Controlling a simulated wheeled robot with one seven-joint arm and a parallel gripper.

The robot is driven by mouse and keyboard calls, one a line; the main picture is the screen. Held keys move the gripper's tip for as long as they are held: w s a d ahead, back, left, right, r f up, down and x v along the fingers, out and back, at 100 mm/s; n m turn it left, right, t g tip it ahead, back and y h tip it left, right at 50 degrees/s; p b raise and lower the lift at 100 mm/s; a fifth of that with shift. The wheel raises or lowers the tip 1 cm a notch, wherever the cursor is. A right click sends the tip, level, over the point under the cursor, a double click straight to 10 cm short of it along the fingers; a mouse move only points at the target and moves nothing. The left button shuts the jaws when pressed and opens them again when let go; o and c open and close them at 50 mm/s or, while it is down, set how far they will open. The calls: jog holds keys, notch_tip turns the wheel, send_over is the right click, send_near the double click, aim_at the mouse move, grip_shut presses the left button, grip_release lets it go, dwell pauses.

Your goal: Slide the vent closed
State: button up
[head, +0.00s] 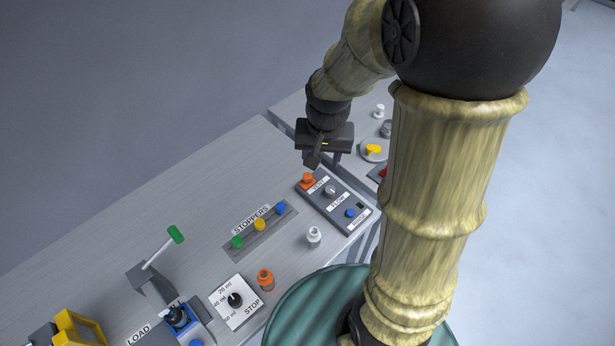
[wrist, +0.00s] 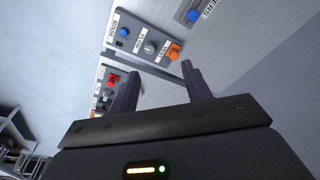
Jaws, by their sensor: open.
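The vent control is an orange knob (head: 307,180) at the far end of a dark grey panel (head: 345,212), beside a white label that reads VENT. The knob also shows in the wrist view (wrist: 174,52), beyond my fingertips and nearer the right finger. My gripper (head: 324,163) is open and empty. In the head view it is just beyond the knob and seems to hang above the table. In the wrist view the two dark fingers (wrist: 162,72) point toward the panel, apart from the knob. Whether the vent stands open cannot be told.
The same panel carries a grey FLOW knob (head: 330,191) and a blue knob (head: 350,213). A STOPPERS strip (head: 248,243) with coloured stoppers lies to the left. A white bottle (head: 314,237) stands near the panel. A second table with a yellow item (head: 373,149) is beyond a gap.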

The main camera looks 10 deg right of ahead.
aim_at(308, 175)
jog(key=w+f+m+g+b, duration=0.1)
jog(key=w+f+m+b, duration=0.3)
jog(key=w+m, duration=0.4)
jog(key=w+f, duration=0.1)
jog(key=w, duration=0.4)
jog(key=shift+d+g, duration=0.15)
jog(key=shift+g, duration=0.25)
jog(key=shift+f, duration=0.15)
notch_tip(308, 175, down, 17)
jog(key=p, duration=0.3)
jog(key=shift+f, duration=0.1)
jog(key=shift+c, duration=0.5)
grip_shut()
